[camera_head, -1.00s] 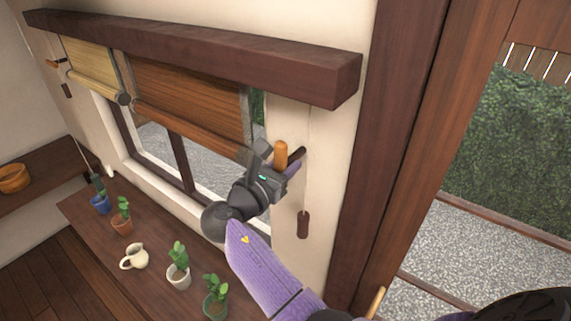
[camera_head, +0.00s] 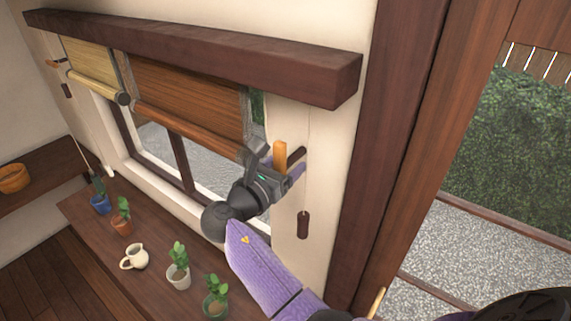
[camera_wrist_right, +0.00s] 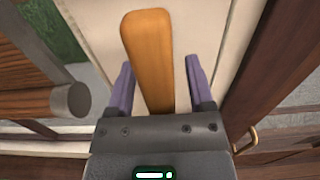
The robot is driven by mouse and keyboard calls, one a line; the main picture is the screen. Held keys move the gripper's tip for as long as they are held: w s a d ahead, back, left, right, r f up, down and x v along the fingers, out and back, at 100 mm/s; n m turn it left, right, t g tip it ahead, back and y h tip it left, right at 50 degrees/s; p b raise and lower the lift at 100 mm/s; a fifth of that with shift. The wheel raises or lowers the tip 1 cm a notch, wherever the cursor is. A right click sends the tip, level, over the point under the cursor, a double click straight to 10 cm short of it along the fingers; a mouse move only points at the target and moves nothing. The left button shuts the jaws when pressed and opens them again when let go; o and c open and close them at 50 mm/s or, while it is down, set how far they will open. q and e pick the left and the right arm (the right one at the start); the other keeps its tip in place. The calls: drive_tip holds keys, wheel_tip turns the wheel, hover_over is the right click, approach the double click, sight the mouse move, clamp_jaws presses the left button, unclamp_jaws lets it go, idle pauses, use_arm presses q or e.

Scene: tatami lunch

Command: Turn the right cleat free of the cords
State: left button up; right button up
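Whether cord touches the cleat is too small to tell. My right gripper (camera_head: 273,163) is at the cleat. In the right wrist view the orange bar (camera_wrist_right: 149,60) lies between the purple fingers (camera_wrist_right: 160,88), with a gap on both sides, so the gripper is open around it. My left gripper is not in view.
A brown blind (camera_head: 190,95) and a yellow blind (camera_head: 92,68) hang under a dark wooden beam (camera_head: 200,50). The left tassel (camera_head: 67,90) hangs at far left. Below, a wooden ledge (camera_head: 95,240) holds several potted plants and a cream jug (camera_head: 134,257). A doorway opens at right.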

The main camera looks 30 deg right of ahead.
drive_tip(key=shift+a, duration=0.1)
drive_tip(key=b+v, duration=0.3)
drive_tip(key=v, duration=0.6)
drive_tip(key=shift+s+a, duration=0.2)
drive_tip(key=shift+a, duration=0.15)
